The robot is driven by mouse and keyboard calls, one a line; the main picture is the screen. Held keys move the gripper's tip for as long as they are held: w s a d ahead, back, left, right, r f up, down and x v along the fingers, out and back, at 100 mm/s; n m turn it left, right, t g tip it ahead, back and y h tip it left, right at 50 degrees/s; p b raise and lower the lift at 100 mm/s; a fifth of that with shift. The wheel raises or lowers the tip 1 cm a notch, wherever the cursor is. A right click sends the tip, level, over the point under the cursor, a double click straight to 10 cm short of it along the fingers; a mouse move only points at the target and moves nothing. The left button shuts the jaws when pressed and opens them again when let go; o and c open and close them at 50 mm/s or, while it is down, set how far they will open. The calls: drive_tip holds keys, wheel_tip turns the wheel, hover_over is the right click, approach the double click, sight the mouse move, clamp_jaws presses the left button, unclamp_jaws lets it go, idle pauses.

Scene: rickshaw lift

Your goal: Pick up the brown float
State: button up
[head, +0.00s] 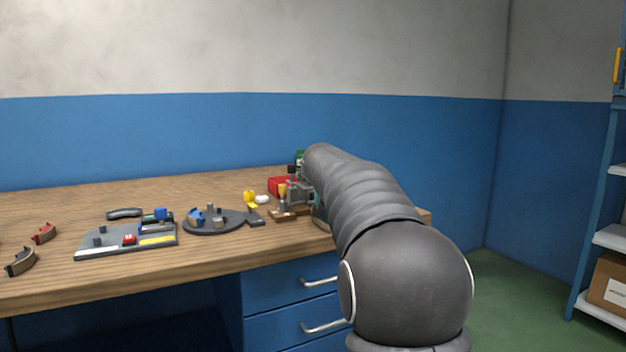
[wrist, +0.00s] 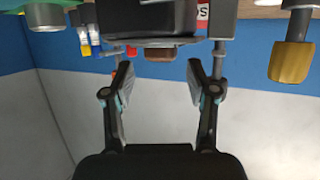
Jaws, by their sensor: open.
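In the wrist view my gripper (wrist: 159,75) is open, with its two fingers apart and nothing held between them. A small brown piece (wrist: 159,54), which may be the brown float, shows at the lower edge of a dark block, just beyond the fingertips and between them. It looks partly hidden by the block, and I cannot tell whether a finger touches it. In the head view my arm reaches over the right end of the bench and hides much of that area, so I cannot make out the float there.
The wooden bench (head: 120,265) holds a round dark tray (head: 230,228), a grey board (head: 95,252) and a red box (head: 278,185). An ochre knob (wrist: 291,62) is at the right of the wrist view.

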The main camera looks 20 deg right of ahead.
drive_tip(key=shift+x, duration=1.65)
drive_tip(key=shift+r, duration=0.1)
drive_tip(key=c, duration=0.6)
drive_tip(key=shift+r, duration=0.1)
drive_tip(key=shift+r+p, duration=0.35)
drive_tip(key=shift+r, duration=0.2)
drive_tip(key=r, duration=0.3)
drive_tip(key=shift+s+d+r, duration=0.15)
drive_tip(key=shift+d+r, duration=0.05)
drive_tip(key=shift+d, duration=0.05)
drive_tip(key=s+d+r, duration=0.6)
drive_tip(key=s+d, duration=0.1)
drive_tip(key=shift+s+d+r, duration=0.15)
drive_tip(key=shift+s+d, duration=0.2)
drive_tip(key=shift+d, duration=0.05)
